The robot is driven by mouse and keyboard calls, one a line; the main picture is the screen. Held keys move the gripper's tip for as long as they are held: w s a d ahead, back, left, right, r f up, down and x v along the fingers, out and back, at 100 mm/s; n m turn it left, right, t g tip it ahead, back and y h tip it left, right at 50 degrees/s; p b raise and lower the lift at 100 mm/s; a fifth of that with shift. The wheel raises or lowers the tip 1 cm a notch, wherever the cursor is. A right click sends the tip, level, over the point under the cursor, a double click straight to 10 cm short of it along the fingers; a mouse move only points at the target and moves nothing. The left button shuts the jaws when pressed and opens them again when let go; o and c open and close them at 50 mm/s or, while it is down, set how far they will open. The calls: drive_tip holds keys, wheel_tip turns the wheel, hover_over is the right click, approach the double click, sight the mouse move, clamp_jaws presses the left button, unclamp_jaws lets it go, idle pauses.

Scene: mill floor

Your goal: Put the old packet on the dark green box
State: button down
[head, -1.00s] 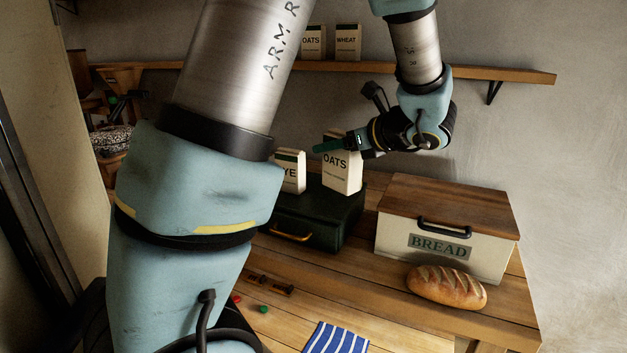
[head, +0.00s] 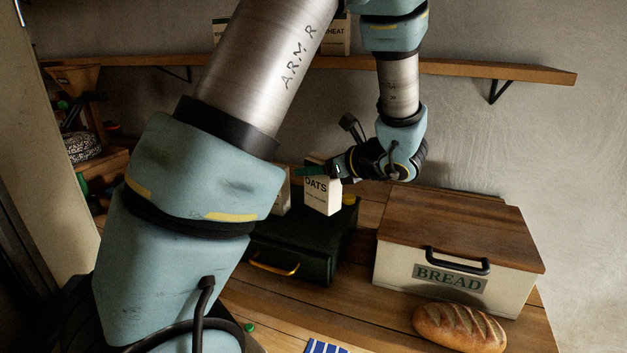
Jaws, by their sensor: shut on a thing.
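The pale packet lettered OATS (head: 321,197) is upright, its base over the lid of the dark green box (head: 312,232). Whether the base touches the lid I cannot tell. My gripper (head: 322,172) comes in from the right and is shut on the top of this packet. The green fingertips show at its upper edge. A second pale packet (head: 284,198) stands just left of it on the box, mostly hidden by my arm. The box is closed, with a brass handle on its front.
A cream bread bin (head: 440,280) with a wooden lid stands right of the box, with a loaf (head: 459,328) in front. A small yellow thing (head: 350,200) shows behind the OATS packet. A wall shelf (head: 465,68) runs above. A striped cloth (head: 325,346) lies at the front.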

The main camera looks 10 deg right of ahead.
sight(316, 181)
drive_tip(key=shift+f+p, duration=0.3)
drive_tip(key=shift+f, duration=1.4)
drive_tip(key=shift+f, duration=0.2)
drive_tip(key=shift+c, duration=0.4)
unclamp_jaws()
drive_tip(key=shift+s+d+r, duration=0.15)
drive_tip(key=shift+r, duration=0.1)
drive_tip(key=b+v, duration=0.2)
drive_tip(key=v, duration=0.9)
drive_tip(key=shift+s+d+b, duration=0.15)
drive_tip(key=shift+s+b, duration=0.1)
drive_tip(key=shift+b, duration=0.15)
drive_tip(key=shift+s, duration=0.1)
